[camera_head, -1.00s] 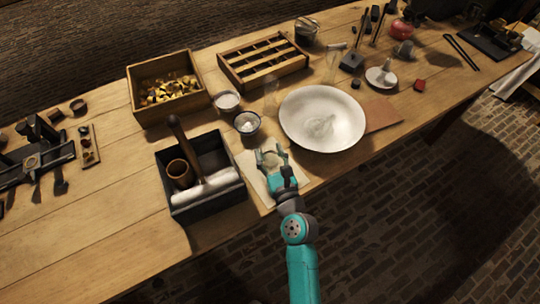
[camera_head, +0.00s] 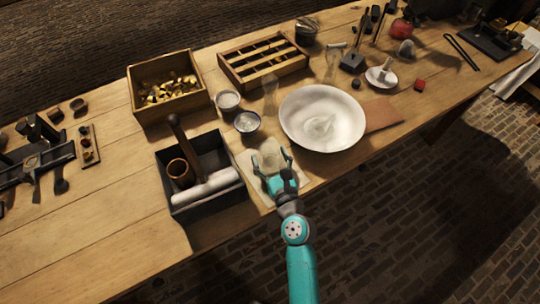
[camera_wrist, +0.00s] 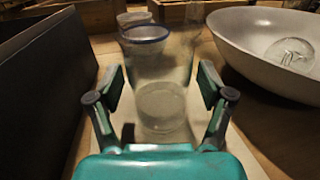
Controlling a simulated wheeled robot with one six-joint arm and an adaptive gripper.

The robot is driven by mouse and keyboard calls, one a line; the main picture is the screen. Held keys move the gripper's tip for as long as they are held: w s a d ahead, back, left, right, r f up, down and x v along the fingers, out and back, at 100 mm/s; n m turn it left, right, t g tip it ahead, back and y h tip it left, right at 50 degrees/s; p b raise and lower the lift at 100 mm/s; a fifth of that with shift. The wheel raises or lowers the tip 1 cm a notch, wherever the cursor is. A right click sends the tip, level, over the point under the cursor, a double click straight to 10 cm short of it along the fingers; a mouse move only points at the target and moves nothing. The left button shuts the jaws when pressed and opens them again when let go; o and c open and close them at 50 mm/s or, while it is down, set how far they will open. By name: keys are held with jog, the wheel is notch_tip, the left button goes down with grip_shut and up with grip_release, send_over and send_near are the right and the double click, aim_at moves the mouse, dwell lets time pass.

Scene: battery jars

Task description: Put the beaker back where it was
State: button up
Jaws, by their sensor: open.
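A clear glass beaker (camera_head: 268,160) stands upright on a pale sheet (camera_head: 246,163) between the dark tray and the white bowl. In the wrist view the beaker (camera_wrist: 160,100) is between my fingers, with a visible gap on each side. My gripper (camera_head: 271,158) is open around it; it also shows in the wrist view (camera_wrist: 160,88). The beaker's base appears to rest on the sheet.
The dark tray (camera_head: 208,205), holding a brown cup and a white roll, is close on the left. The wide white bowl (camera_head: 345,110), with a glass piece inside, is close on the right. Small bowls (camera_head: 247,122) and a tall glass (camera_head: 270,95) stand behind.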

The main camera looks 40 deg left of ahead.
jog(key=shift+s+d+r, duration=0.1)
jog(key=v, duration=1.1)
jog(key=shift+s+d, duration=0.2)
jog(key=shift+d, duration=0.1)
